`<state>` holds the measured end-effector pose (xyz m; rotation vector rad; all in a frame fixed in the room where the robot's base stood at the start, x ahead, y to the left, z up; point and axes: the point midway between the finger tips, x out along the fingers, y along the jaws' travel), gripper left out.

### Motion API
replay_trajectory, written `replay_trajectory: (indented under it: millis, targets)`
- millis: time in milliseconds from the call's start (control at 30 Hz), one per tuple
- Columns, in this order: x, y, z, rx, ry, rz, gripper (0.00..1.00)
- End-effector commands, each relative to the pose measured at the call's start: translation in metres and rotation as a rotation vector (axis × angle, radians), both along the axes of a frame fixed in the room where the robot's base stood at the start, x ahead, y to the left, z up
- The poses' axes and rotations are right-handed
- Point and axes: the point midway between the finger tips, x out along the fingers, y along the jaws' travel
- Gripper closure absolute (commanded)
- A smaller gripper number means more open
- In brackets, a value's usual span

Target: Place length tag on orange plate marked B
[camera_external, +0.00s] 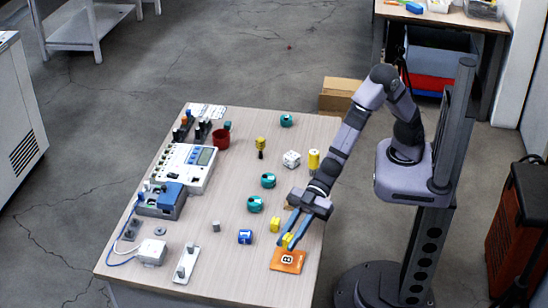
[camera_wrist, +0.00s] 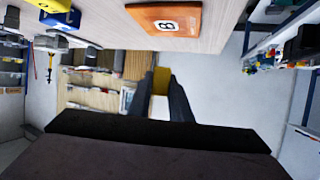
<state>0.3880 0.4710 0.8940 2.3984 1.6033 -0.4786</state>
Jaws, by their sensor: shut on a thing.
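The orange plate (camera_external: 276,263) lies flat near the front right edge of the table, with a black character on a white patch that reads like B. It also shows at the top of the wrist view (camera_wrist: 190,17). My gripper (camera_external: 284,238) is shut on a small yellow block (camera_wrist: 160,80), seen between the fingertips; I take it for the length tag, but no marking is readable. In the external view the held block (camera_external: 288,240) appears just behind the plate's far edge. Its exact height above the table cannot be told.
A second yellow block (camera_external: 275,224) stands close to my fingers, with a blue block (camera_external: 245,237) to its left. Teal round parts (camera_external: 255,204), a white cube (camera_external: 291,159) and a yellow cylinder (camera_external: 313,160) stand further back. Instruments (camera_external: 187,168) fill the left side.

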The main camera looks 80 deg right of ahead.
Motion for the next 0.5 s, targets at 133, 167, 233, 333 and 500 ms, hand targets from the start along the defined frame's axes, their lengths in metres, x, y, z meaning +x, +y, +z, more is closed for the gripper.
replay_trajectory:
  millis: [133, 167, 233, 333, 500]
  targets:
    - [0.0, 0.0, -0.017, -0.001, 0.001, 0.0, 1.0]
    - [0.0, 0.0, -0.018, 0.0, 0.001, 0.0, 1.0]
    - [0.0, 0.0, -0.02, 0.002, -0.001, 0.0, 1.0]
    - [0.0, 0.0, -0.02, 0.002, -0.001, 0.0, 1.0]
    - [0.0, -0.001, -0.036, -0.002, 0.001, -0.001, 1.0]
